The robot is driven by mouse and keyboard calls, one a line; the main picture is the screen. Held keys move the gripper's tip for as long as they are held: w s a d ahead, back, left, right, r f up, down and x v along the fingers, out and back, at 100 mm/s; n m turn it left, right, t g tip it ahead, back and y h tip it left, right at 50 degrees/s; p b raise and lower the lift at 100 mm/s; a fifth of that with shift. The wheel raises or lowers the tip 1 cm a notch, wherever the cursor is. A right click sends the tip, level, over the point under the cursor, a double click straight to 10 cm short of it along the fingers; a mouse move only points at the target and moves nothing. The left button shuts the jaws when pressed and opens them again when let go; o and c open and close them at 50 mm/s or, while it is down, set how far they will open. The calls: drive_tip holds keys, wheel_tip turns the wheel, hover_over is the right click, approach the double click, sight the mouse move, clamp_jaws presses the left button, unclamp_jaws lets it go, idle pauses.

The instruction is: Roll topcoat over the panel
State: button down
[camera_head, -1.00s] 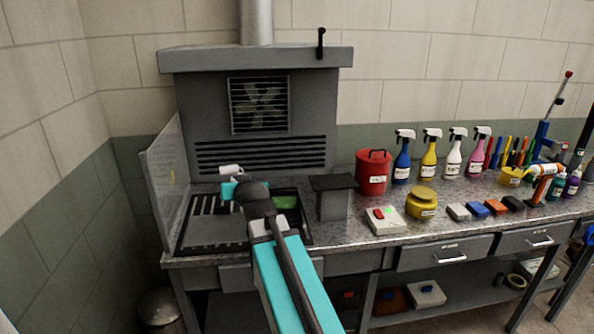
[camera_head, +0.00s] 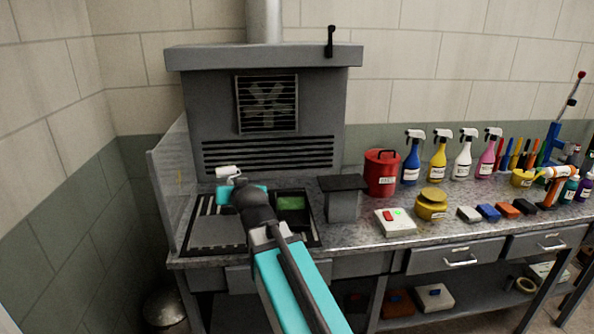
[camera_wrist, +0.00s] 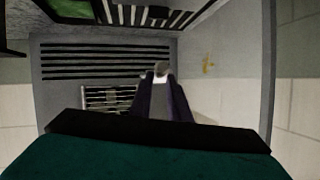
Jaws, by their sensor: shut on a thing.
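My gripper (camera_head: 231,181) is over the left part of the spray booth's floor, shut on a small roller with a white sleeve (camera_head: 229,171). In the wrist view the fingers (camera_wrist: 160,88) close around the roller, and its white end (camera_wrist: 161,69) shows just beyond them. A flat grey panel (camera_head: 215,233) lies on the slatted grate below and in front of my gripper. My arm covers part of the grate. A tray with green in it (camera_head: 291,204) sits right of my wrist. I cannot tell whether the sleeve carries paint.
The booth (camera_head: 265,110) has a vented back wall and a clear side screen (camera_head: 172,185) at left. A dark-topped stand (camera_head: 342,190), red can (camera_head: 381,172), yellow jar (camera_head: 431,204), switch box (camera_head: 394,222) and several spray bottles stand to the right.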

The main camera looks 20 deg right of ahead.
drive_tip(key=shift+a, duration=0.15)
drive_tip(key=shift+w+d, duration=0.15)
drive_tip(key=shift+d, duration=0.75)
